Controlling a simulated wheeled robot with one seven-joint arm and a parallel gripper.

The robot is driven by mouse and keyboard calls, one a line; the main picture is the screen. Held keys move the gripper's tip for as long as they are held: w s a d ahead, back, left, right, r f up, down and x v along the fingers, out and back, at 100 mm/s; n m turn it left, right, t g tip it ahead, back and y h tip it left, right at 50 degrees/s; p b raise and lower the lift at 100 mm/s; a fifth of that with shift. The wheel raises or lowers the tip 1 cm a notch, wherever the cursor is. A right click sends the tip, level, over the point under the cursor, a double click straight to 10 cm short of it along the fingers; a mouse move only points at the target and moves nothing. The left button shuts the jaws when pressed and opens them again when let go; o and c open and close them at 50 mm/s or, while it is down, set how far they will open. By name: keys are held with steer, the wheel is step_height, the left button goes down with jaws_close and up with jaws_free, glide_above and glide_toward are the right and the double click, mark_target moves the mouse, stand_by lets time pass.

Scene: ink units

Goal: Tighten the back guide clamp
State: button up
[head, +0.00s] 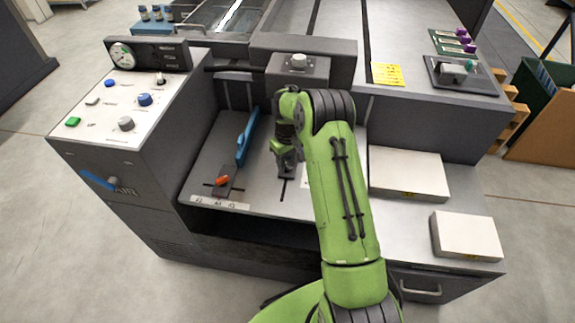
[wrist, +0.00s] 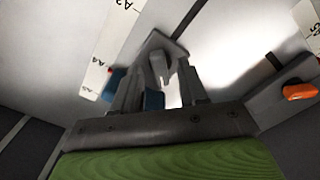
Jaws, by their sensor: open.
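My gripper (head: 287,166) is low over the grey feed table, right of the blue side guide (head: 246,138). In the wrist view its jaws (wrist: 158,80) are open, with one finger on each side of a small upright grey piece (wrist: 158,62) on a flat grey plate. This looks like the back guide clamp, but I cannot tell whether the fingers touch it. In the head view a dark block under the gripper sits at a slot, largely hidden by my wrist. An orange clamp knob (head: 222,181) sits at the blue guide's front end. An orange knob shows in the wrist view (wrist: 298,91).
A control panel (head: 110,105) with knobs stands left of the table. White paper stacks (head: 408,174) (head: 466,236) lie to the right. A grey housing (head: 298,64) rises behind my gripper. Size-marked strips (wrist: 112,48) lie near the fingers in the wrist view.

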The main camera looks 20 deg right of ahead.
steer(key=shift+f, duration=0.35)
steer(key=shift+c, duration=0.3)
jaws_close()
